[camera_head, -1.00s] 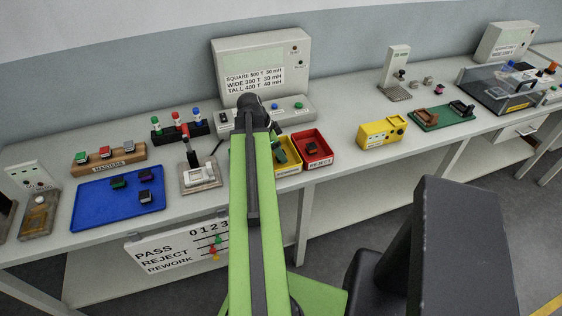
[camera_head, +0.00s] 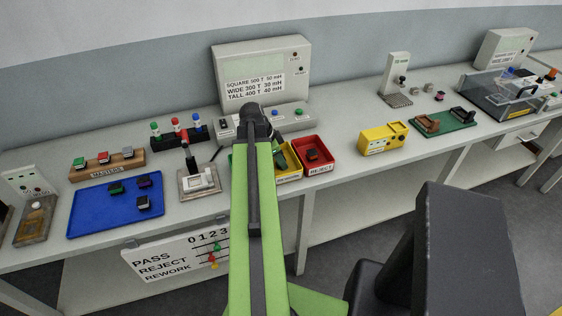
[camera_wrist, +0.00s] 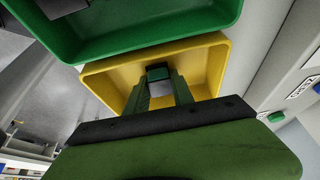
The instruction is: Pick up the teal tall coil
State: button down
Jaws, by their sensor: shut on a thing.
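My gripper (camera_wrist: 160,90) is shut on a small block with a dark teal top (camera_wrist: 158,73) and a grey part below, seen between the fingertips in the wrist view. It looks like the teal tall coil, but its height is hard to judge. The gripper is over or inside the yellow bin (camera_wrist: 110,85); I cannot tell whether the block touches the bin. In the head view the green gripper fingers (camera_head: 287,158) show at the yellow bin (camera_head: 291,178), partly hidden by my arm.
A green bin (camera_wrist: 150,45) adjoins the yellow one. A red bin (camera_head: 325,169) with a dark coil stands to the right. A blue tray (camera_head: 90,215) with several dark coils and a press (camera_head: 196,180) are left. Bench space between red bin and yellow box (camera_head: 383,139) is clear.

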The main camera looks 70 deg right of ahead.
jog(key=shift+r, duration=0.1)
jog(key=r+p, duration=0.2)
jog(key=s+r+p, duration=0.1)
jog(key=r+p, duration=0.2)
jog(key=shift+r, duration=0.1)
jog(key=s+r+p, duration=0.5)
jog(key=s+p, duration=0.1)
jog(key=s, duration=0.4)
jog(key=shift+s+d+r, duration=0.2)
jog(key=shift+s+r, duration=0.1)
jog(key=shift+s, duration=0.05)
